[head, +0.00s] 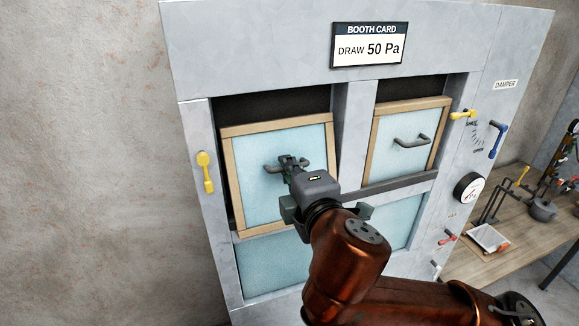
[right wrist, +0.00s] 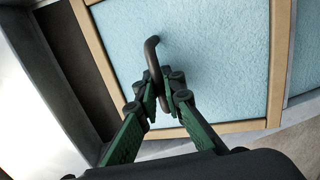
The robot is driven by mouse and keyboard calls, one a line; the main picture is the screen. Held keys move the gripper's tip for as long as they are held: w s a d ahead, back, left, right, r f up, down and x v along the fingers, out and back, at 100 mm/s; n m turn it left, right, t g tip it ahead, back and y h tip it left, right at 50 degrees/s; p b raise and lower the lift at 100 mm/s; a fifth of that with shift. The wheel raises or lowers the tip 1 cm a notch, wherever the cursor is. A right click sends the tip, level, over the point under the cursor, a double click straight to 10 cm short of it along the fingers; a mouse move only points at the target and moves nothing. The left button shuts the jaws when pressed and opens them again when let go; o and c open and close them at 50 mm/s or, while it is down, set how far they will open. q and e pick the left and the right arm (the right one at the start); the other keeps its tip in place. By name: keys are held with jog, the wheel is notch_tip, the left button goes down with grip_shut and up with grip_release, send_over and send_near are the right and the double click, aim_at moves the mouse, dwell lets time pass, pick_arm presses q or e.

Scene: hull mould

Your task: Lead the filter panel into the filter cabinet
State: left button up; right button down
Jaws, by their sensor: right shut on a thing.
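The filter panel (head: 255,189) is a pale blue sheet in a wooden frame with a dark bar handle. It stands slightly tilted in the upper left opening of the grey filter cabinet (head: 250,80), with a dark gap above it. My right gripper (head: 287,163) is shut on the panel's handle. In the right wrist view the fingers close around the handle (right wrist: 152,55), in front of the blue panel (right wrist: 210,50). Part of the panel's lower right is hidden behind my right arm. My left gripper is not in view.
A second framed panel (head: 391,155) with a handle sits in the upper right opening. Yellow latches flank the openings, one at the left (head: 205,172) and one at the right (head: 463,114). A wooden workbench (head: 490,265) with tools stands at the right.

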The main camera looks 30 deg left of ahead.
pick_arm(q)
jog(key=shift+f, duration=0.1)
pick_arm(e)
jog(key=shift+w+f, duration=0.2)
jog(key=shift+f, duration=0.4)
jog(key=c, duration=2.5)
grip_release()
jog(key=shift+a, duration=0.1)
jog(key=shift+o, duration=0.9)
jog(key=shift+w+a, duration=0.1)
jog(key=shift+w, duration=0.1)
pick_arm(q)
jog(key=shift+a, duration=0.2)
pick_arm(e)
jog(key=o, duration=0.4)
jog(key=shift+a, duration=0.15)
jog(key=shift+c, duration=0.2)
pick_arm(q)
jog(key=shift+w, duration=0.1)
pick_arm(e)
jog(key=shift+o, duration=0.4)
